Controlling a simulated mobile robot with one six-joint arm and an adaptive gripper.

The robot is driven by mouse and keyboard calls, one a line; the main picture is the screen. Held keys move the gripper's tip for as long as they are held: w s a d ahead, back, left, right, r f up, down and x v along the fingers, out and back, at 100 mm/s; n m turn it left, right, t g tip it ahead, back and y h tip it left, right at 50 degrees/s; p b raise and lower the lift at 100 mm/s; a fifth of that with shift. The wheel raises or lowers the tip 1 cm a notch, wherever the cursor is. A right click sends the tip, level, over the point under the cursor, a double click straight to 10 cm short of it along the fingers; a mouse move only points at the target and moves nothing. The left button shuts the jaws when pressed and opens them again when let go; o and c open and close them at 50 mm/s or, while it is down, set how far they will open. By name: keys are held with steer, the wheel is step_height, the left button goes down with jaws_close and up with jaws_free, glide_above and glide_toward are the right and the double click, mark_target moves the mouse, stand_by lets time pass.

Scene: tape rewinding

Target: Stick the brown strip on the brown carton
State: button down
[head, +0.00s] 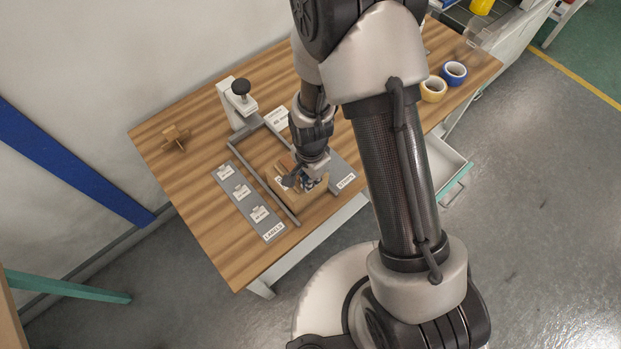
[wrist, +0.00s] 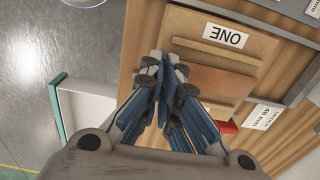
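The brown carton (head: 311,193) sits on the table near its front edge, partly hidden by my gripper (head: 299,181). In the wrist view its top (wrist: 262,48) bears a white label reading ONE. A narrow brown strip (wrist: 220,55) lies across or just over the carton, below the label; I cannot tell whether it touches. A darker, smooth brown panel shows beside the fingers. My gripper (wrist: 165,62) has its blue-padded fingers brought together, their tips at the strip's left end. I cannot tell whether the strip is pinched between them.
A stamp-like press (head: 238,100) stands behind. A wooden cross-shaped piece (head: 175,138) is at far left. Yellow (head: 433,89) and blue (head: 454,73) tape rolls stand at right. The left tabletop is mostly clear.

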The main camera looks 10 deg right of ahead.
steer(key=shift+f, duration=0.1)
steer(key=c, duration=1.7)
jaws_free()
steer(key=shift+o, duration=1.1)
steer(key=shift+r+p, duration=2.45)
steer(key=shift+r, duration=1.1)
